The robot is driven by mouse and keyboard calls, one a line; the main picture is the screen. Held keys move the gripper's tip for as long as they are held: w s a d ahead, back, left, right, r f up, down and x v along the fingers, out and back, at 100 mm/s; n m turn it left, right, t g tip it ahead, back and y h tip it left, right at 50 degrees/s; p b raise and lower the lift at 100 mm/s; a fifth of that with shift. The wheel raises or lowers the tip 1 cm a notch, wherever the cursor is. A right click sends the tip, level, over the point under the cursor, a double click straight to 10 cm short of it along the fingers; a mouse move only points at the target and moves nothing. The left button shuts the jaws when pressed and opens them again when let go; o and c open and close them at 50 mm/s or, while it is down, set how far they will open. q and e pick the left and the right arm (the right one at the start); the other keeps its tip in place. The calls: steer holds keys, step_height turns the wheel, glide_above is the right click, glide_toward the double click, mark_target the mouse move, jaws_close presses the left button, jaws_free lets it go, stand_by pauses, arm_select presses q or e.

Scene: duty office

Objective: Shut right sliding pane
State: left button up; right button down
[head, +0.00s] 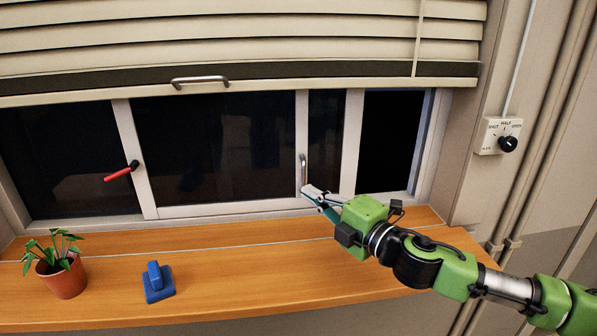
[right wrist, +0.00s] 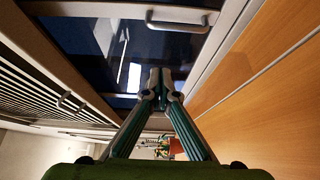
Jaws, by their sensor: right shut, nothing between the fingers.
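The window (head: 225,207) has dark panes in pale frames. A metal bar handle (head: 303,170) stands upright on the frame post right of the large middle pane; it also shows in the right wrist view (right wrist: 178,25). Right of it come a narrow dark pane (head: 326,130), another pale post (head: 351,140) and a black gap-like area (head: 390,140) by the right jamb. I cannot tell exactly where the right sliding pane ends. My right gripper (head: 316,194) is shut and empty, its tips near the handle's lower end; contact is unclear. My left gripper is not in view.
A wooden sill (head: 225,285) runs below the window, with a potted plant (head: 62,272) and a blue object (head: 157,283) at left. A red lever (head: 120,173) sits on the left post. A blind (head: 240,40) hangs above. A dial switch (head: 500,138) is at right.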

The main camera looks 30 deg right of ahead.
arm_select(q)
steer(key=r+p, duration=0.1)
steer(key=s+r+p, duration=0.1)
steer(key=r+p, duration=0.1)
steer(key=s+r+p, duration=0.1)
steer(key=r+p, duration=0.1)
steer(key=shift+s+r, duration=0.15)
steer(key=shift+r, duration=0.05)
arm_select(e)
steer(key=w+d, duration=0.1)
steer(key=w, duration=0.7)
steer(key=shift+w+d, duration=0.2)
steer(key=shift+d, duration=0.2)
steer(key=shift+d, duration=0.1)
